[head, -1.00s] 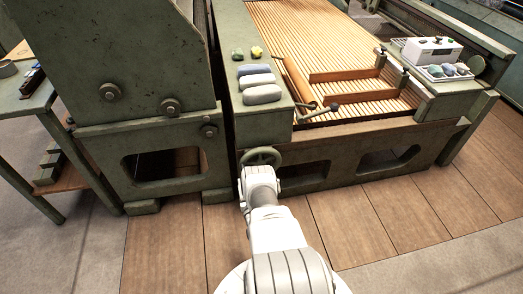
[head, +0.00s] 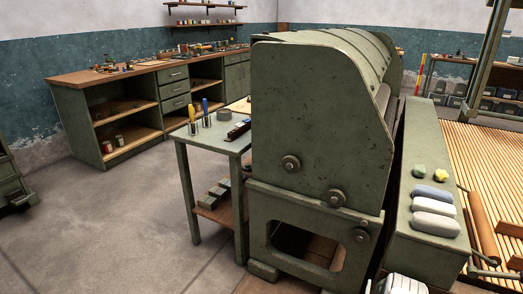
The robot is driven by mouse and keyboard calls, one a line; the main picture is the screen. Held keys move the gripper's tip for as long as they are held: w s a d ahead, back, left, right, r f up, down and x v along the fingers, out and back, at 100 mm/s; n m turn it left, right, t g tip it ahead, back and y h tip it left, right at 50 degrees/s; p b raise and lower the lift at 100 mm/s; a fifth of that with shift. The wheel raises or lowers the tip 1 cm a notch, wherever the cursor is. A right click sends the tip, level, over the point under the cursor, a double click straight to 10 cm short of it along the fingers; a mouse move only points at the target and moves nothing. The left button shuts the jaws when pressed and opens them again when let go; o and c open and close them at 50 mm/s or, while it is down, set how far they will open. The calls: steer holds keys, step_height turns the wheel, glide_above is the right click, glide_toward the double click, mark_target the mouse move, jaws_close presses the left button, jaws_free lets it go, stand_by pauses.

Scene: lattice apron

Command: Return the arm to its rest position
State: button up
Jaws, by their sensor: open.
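Only a small white piece of my arm (head: 402,285) shows, at the bottom edge in the head view, right of centre. It is in front of the green machine's base and the long green bench. The rest of the arm is below the picture. My gripper is not in view, so its jaws and anything near them cannot be seen.
A tall green machine (head: 310,125) stands in the centre. To its right, a green bench (head: 418,160) bears pale rounded blocks (head: 434,208) beside a slatted bed (head: 490,160). A small side table (head: 215,137) stands left of the machine. Open floor (head: 110,230) lies at the left.

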steer(key=w+a+r+n+g+y, duration=0.1)
steer(key=w+a+r+y, duration=0.1)
steer(key=w+r, duration=0.7)
steer(key=w+a+r+n+g+y, duration=0.1)
steer(key=w+r, duration=0.3)
steer(key=r, duration=0.8)
steer(key=s+a+r+n+g+y, duration=0.1)
steer(key=a+r, duration=0.3)
steer(key=r, duration=0.5)
steer(key=a+r+y, duration=0.1)
steer(key=a+r, duration=0.4)
steer(key=r, duration=0.4)
steer(key=s+a+r+n+g+y, duration=0.1)
steer(key=s+a+r+g+y, duration=0.15)
steer(key=s+a+r, duration=1.05)
steer(key=s+a+r+n+g, duration=0.1)
steer(key=s+a+g, duration=0.15)
steer(key=s, duration=1.15)
steer(key=s+a+r+n+g, duration=0.1)
steer(key=s+a, duration=0.3)
steer(key=s, duration=1)
step_height(320, 180, up, 16)
steer(key=s+p, duration=0.1)
steer(key=p, duration=1.4)
steer(key=shift+s+a+f+y, duration=0.2)
steer(key=shift+y, duration=0.25)
steer(key=shift+d, duration=0.1)
